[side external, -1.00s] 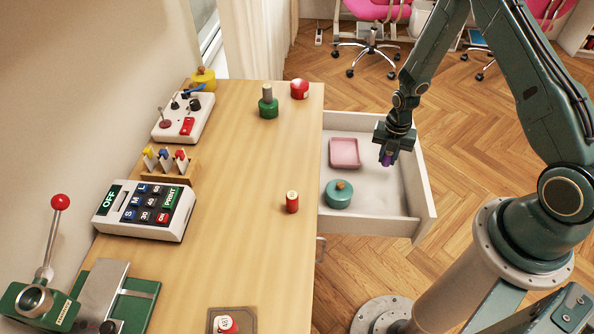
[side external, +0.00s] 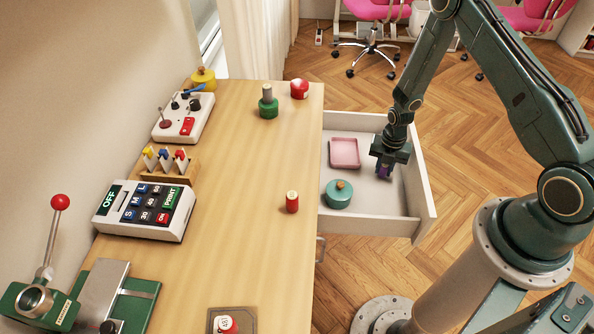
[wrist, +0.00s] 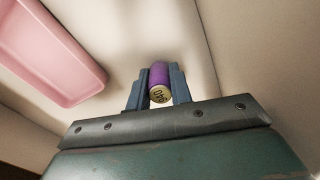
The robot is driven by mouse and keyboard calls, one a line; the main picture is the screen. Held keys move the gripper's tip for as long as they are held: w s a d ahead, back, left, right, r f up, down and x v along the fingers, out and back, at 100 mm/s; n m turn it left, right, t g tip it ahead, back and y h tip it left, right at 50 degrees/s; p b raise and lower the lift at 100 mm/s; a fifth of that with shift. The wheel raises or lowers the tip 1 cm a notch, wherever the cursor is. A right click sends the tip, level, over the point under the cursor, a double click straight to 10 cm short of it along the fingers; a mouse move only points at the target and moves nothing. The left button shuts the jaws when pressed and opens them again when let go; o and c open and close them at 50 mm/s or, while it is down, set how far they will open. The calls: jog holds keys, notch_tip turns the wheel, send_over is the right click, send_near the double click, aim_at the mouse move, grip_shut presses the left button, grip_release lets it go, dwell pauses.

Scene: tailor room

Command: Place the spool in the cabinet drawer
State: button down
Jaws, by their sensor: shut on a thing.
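A purple spool (wrist: 159,77) with a pale, marked end is between the two fingers of my gripper (wrist: 158,88) in the wrist view. My gripper is shut on it. In the side view my gripper (side external: 385,170) is inside the open white cabinet drawer (side external: 428,190), to the right of the pink tray. Only a small purple part of the spool (side external: 383,172) shows there below the gripper. I cannot tell whether the spool touches the drawer floor.
The drawer also holds a pink tray (side external: 344,153) and a teal lidded pot (side external: 338,195). The tray also shows in the wrist view (wrist: 50,50). The wooden table (side external: 245,190) beside the drawer bears a red spool (side external: 292,202) and a green spool (side external: 268,106).

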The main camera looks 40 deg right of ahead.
jog(key=shift+f, duration=0.15)
jog(key=c, duration=1.3)
grip_release()
jog(key=shift+o, duration=0.2)
notch_tip(320, 180, up, 12)
jog(key=shift+r, duration=0.2)
